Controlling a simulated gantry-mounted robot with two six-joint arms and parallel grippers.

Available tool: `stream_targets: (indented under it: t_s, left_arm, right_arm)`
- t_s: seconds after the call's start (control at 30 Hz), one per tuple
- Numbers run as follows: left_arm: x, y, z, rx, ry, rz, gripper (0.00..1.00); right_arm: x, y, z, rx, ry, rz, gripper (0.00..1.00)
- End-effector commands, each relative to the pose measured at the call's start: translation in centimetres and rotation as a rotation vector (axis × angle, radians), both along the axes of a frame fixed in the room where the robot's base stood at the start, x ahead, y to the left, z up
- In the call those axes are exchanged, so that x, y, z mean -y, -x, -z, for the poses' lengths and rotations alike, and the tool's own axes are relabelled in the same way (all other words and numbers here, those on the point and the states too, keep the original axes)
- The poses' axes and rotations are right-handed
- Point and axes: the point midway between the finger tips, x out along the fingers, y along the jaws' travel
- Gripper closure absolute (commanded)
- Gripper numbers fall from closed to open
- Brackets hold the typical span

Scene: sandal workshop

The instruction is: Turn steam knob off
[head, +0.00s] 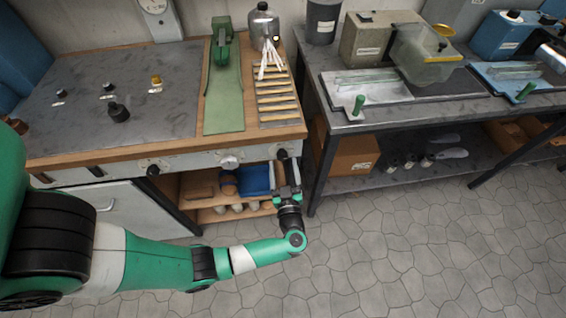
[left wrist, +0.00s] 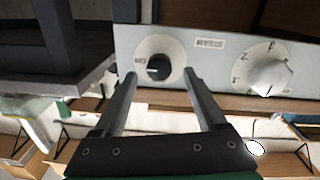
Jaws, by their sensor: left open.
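A black round knob (left wrist: 158,67) on a pale round plate, with lettering beside it, sits on the grey front panel (left wrist: 205,72). I cannot tell from the label whether it is the steam knob. In the head view a black knob (head: 282,153) is at the right end of the bench's front panel. My left gripper (head: 288,166) is open and empty just in front of it. In the left wrist view its two fingers (left wrist: 160,76) point at the knob, one to each side, and do not visibly touch it. My right gripper is out of view.
A white dial knob (left wrist: 270,77) is beside it on the panel, also in the head view (head: 230,161). Another black knob (head: 153,170) is further left. A shelf with a blue bin (head: 257,180) lies below. A dark second bench (head: 318,150) stands close on the right.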

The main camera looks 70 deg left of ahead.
Motion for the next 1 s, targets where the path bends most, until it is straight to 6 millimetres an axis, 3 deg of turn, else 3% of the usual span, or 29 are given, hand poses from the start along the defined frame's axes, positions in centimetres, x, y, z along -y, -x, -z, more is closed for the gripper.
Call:
stream_targets:
  t_s: [0.17, 0.47, 0.87, 1.0]
  left_arm:
    - [-2.0, -0.6, 0.1, 0.001, 0.000, -0.001, 0.26]
    - [-2.3, -0.7, 0.0, 0.000, 0.000, 0.001, 0.28]
    - [-2.3, -0.7, 0.0, 0.000, 0.000, 0.001, 1.00]
    - [-2.3, -0.7, 0.0, 0.001, 0.000, 0.001, 1.00]
  right_arm:
    - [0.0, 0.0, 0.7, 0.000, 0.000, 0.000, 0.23]
    - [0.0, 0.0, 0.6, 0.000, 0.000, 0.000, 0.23]
    - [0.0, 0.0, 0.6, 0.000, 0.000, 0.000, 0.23]
    - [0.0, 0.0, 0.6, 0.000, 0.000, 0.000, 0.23]
